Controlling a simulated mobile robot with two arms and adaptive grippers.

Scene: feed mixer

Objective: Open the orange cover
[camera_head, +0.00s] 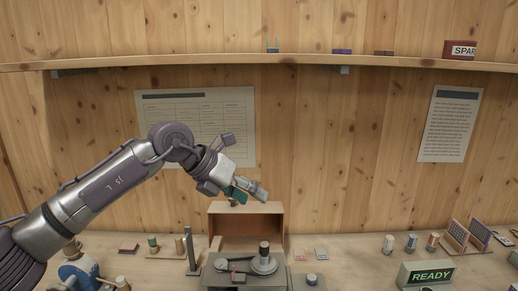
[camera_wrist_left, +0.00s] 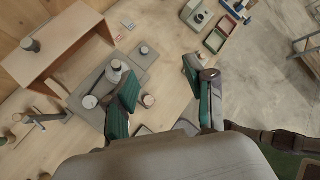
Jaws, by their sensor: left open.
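The orange cover (camera_head: 272,214) is an orange-brown box-like hood, standing at the back of the grey mixer unit (camera_head: 225,278) with its hollow side toward me. It also shows at the upper left of the left wrist view (camera_wrist_left: 62,38), with a small dark knob (camera_wrist_left: 30,45) on one panel. My left gripper (camera_head: 247,188) is just above the cover in the head view. Its green-padded fingers (camera_wrist_left: 165,95) are spread and hold nothing. I cannot tell whether any part of it touches the cover. My right gripper is in neither view.
An upright grey lever (camera_head: 190,252) stands left of the cover. A READY display (camera_head: 430,275) and several small jars and racks are on the right of the bench. A blue motor-like device (camera_head: 80,272) is at the left. A shelf (camera_head: 300,59) runs above.

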